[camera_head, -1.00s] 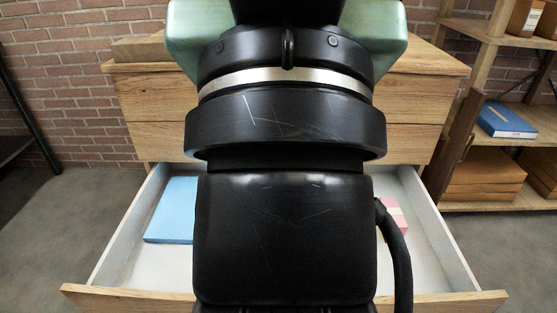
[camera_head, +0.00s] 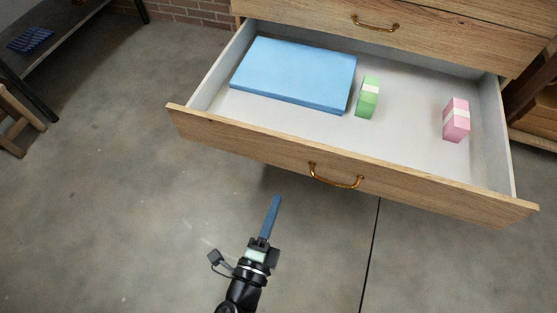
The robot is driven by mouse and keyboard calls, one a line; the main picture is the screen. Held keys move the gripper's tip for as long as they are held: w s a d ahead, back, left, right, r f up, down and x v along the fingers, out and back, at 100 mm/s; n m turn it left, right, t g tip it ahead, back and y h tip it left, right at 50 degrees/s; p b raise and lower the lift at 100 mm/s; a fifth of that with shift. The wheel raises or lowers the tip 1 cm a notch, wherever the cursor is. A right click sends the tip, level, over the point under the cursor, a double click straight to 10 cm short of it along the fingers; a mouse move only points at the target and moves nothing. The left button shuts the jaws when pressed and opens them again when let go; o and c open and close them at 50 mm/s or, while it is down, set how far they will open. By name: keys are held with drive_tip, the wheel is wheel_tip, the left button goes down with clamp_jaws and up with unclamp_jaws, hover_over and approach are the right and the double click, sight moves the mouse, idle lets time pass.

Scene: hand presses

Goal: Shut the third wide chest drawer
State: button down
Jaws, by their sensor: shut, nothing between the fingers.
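The open drawer (camera_head: 290,150) of the wooden chest is pulled far out, with a brass handle (camera_head: 335,177) on its front. I cannot tell from this view alone whether it is the third one. A blue flat box (camera_head: 295,74), a green block (camera_head: 367,100) and a pink block (camera_head: 456,122) lie inside it. My gripper (camera_head: 275,202) is shut and empty, with blue fingers. In the picture it is below and left of the handle, apart from the drawer front.
The drawer above (camera_head: 400,42) is shut and has its own brass handle. A dark shelf (camera_head: 60,45) with a blue tray (camera_head: 30,40) stands at the upper left, with a wooden stand (camera_head: 15,120) below it. The concrete floor (camera_head: 130,200) in front is clear.

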sight(298, 146)
drive_tip(key=b+x, duration=0.2)
drive_tip(key=x, duration=0.4)
drive_tip(key=b+x, duration=0.2)
drive_tip(key=x, duration=0.4)
drive_tip(key=shift+w+d+f, duration=0.15)
drive_tip(key=shift+w+f, duration=0.1)
drive_tip(key=shift+w, duration=0.1)
drive_tip(key=shift+w+d+r, duration=0.1)
drive_tip(key=shift+w+d, duration=0.1)
drive_tip(key=shift+w, duration=0.35)
drive_tip(key=shift+w, duration=0.15)
